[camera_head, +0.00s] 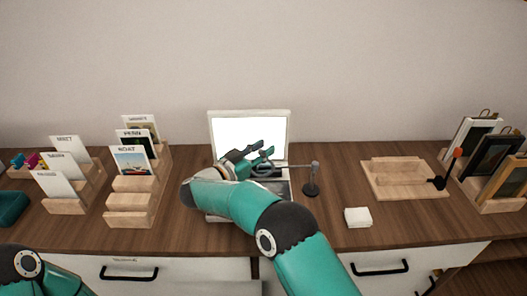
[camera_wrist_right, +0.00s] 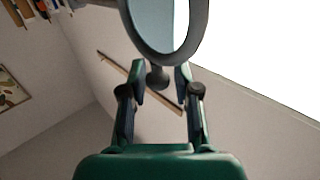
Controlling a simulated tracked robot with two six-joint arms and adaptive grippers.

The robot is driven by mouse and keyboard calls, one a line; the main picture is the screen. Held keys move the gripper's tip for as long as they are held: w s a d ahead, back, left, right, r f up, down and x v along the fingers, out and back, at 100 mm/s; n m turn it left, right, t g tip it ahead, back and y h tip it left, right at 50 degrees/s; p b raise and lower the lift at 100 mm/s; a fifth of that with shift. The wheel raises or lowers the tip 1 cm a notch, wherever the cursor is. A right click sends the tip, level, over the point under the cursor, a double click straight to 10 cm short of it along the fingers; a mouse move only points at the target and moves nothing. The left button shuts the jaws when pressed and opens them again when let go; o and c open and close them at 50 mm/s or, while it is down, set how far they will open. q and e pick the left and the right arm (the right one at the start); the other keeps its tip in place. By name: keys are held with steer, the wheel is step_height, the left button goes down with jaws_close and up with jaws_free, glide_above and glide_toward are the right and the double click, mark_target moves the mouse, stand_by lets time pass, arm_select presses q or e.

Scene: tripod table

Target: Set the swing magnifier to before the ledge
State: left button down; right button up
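The swing magnifier has a dark upright post on a round base (camera_head: 311,189) and a thin arm reaching left to a round lens (camera_head: 265,169) in front of the lit white panel (camera_head: 248,131). In the right wrist view its grey lens ring (camera_wrist_right: 165,52) fills the top, with a small dark knob (camera_wrist_right: 157,77) below the ring. My right gripper (camera_head: 256,152) is open at the lens. In its wrist view, the fingertips (camera_wrist_right: 157,84) stand apart on either side of the knob; contact cannot be told. My left gripper is out of view. I cannot tell which part is the ledge.
Stepped wooden card racks (camera_head: 131,200) stand at left. A wooden tray (camera_head: 408,190), a white block (camera_head: 357,217) and a rack of frames (camera_head: 490,206) stand at right. A brown strip (camera_wrist_right: 140,82) shows on the pale surface in the wrist view. Bare tabletop lies around the magnifier base.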

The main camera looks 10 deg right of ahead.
steer(key=shift+o, duration=0.5)
steer(key=shift+f, duration=0.1)
steer(key=shift+s, duration=0.1)
steer(key=v, duration=0.7)
steer(key=shift+a, duration=0.3)
steer(key=shift+d, duration=0.1)
